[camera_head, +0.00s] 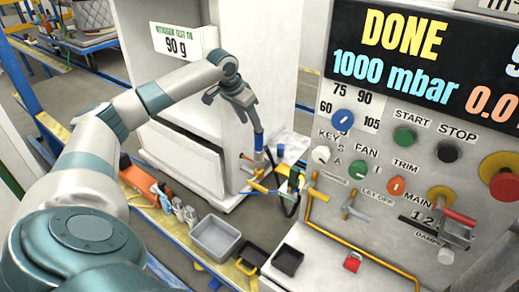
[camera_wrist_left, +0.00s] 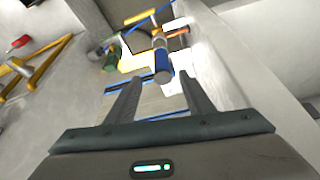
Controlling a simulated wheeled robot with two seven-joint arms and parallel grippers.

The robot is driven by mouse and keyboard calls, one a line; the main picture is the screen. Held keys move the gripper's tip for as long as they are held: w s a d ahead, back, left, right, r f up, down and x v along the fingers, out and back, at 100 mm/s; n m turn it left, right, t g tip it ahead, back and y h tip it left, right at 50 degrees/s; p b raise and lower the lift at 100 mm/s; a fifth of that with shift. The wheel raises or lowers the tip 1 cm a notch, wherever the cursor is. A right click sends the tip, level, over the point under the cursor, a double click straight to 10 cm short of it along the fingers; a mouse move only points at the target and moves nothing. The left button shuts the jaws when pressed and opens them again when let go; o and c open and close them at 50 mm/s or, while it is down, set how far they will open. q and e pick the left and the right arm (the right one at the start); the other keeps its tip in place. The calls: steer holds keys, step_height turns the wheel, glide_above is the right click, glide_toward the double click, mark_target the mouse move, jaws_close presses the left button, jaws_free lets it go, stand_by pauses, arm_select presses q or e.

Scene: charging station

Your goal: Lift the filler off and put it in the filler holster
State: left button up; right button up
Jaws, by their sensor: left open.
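My left gripper (camera_head: 254,112) hangs from the left arm, above an upright slim blue-and-silver fitting that I take for the filler (camera_head: 258,141). In the left wrist view the filler's blue end (camera_wrist_left: 163,66) shows just beyond and between the two open fingertips (camera_wrist_left: 159,78). The fingers look apart from it, though the gap is hard to judge. The lower end of the filler sits among small yellow-handled parts. I cannot make out the filler holster for certain. My right gripper is not in view.
The control panel (camera_head: 385,215) with knobs and a display reading DONE stands at right. A white cabinet (camera_head: 185,160) is behind the arm. A grey tray (camera_head: 215,238) and small black trays (camera_head: 288,260) lie at the front. A dark hose (camera_head: 291,208) hangs right of the filler.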

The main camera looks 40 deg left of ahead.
mark_target(262, 146)
arm_select(q)
steer(key=p+x, duration=0.3)
steer(key=x, duration=0.7)
steer(key=shift+w+f, duration=0.1)
steer(key=shift+f, duration=0.15)
steer(key=shift+w+f, duration=0.15)
steer(key=shift+f, duration=0.35)
steer(key=shift+f, duration=0.1)
steer(key=shift+w+f+p, duration=0.25)
steer(key=shift+f+p, duration=0.25)
steer(key=shift+p, duration=0.2)
steer(key=p+x, duration=0.1)
steer(key=x, duration=0.1)
steer(key=shift+w+a+f, duration=0.1)
steer(key=shift+f, duration=0.3)
steer(key=shift+w+f, duration=0.2)
steer(key=shift+f, duration=0.4)
